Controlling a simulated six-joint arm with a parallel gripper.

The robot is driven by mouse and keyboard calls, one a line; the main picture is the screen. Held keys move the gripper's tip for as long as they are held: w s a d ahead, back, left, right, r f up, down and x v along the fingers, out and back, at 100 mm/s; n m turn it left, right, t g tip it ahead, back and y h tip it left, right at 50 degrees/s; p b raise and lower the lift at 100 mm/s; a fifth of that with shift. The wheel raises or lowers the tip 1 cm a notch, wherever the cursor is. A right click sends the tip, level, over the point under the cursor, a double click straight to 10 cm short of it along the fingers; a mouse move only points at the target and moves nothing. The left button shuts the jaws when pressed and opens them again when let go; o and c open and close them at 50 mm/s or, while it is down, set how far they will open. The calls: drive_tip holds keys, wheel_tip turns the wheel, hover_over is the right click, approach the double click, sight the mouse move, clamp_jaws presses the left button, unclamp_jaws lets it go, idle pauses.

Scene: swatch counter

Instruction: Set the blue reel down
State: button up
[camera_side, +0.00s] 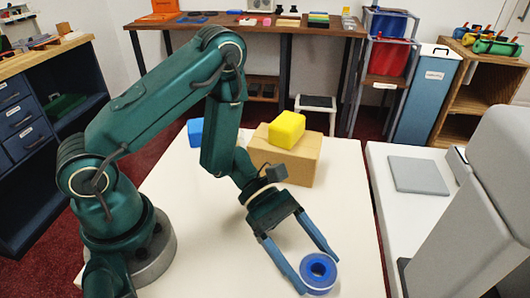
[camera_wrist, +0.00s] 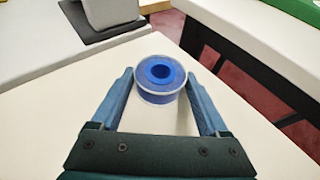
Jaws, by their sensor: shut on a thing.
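The blue reel (camera_side: 318,283) is a short spool with a round hole in its top and pale rims. It is upright between the two blue fingers of my gripper (camera_side: 319,272), near the front right part of the white table (camera_side: 225,250). My gripper is shut on it, with a fingertip on each side. The reel (camera_wrist: 158,98) also shows between the fingertips in the wrist view. I cannot tell for sure whether its underside touches the table.
A cardboard box (camera_side: 290,165) with a yellow block (camera_side: 287,129) on top stands at the table's back. A blue block (camera_side: 195,131) is partly hidden behind my arm. A separate white counter on the right holds a grey pad (camera_side: 420,174) and a large grey machine (camera_side: 465,215). The table around the reel is clear.

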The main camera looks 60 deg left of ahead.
drive_tip(key=shift+f, duration=0.15)
drive_tip(key=o, duration=1.2)
